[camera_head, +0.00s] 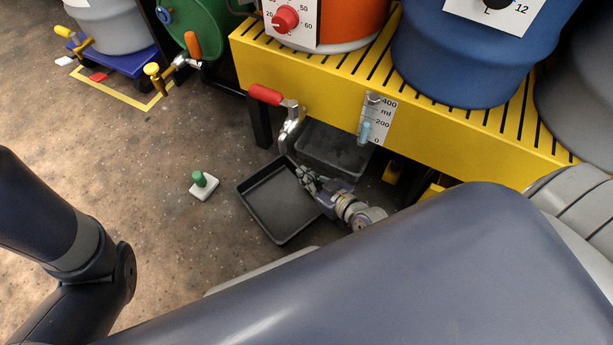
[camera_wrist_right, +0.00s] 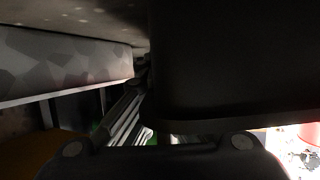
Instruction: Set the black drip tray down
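The black drip tray (camera_head: 262,213) is an empty, shallow, square tray in front of the yellow platform. My right gripper (camera_head: 306,178) is at the tray's right rim and appears shut on it. I cannot tell whether the tray's underside touches the floor. In the right wrist view a large dark surface (camera_wrist_right: 230,60), likely the tray, fills the upper right, and the finger contact is in shadow. My left arm shows at the left edge, but its gripper is out of view.
Orange (camera_head: 352,22) and blue (camera_head: 465,60) drums stand on the platform. A white block with a green knob (camera_head: 201,184) lies on the floor.

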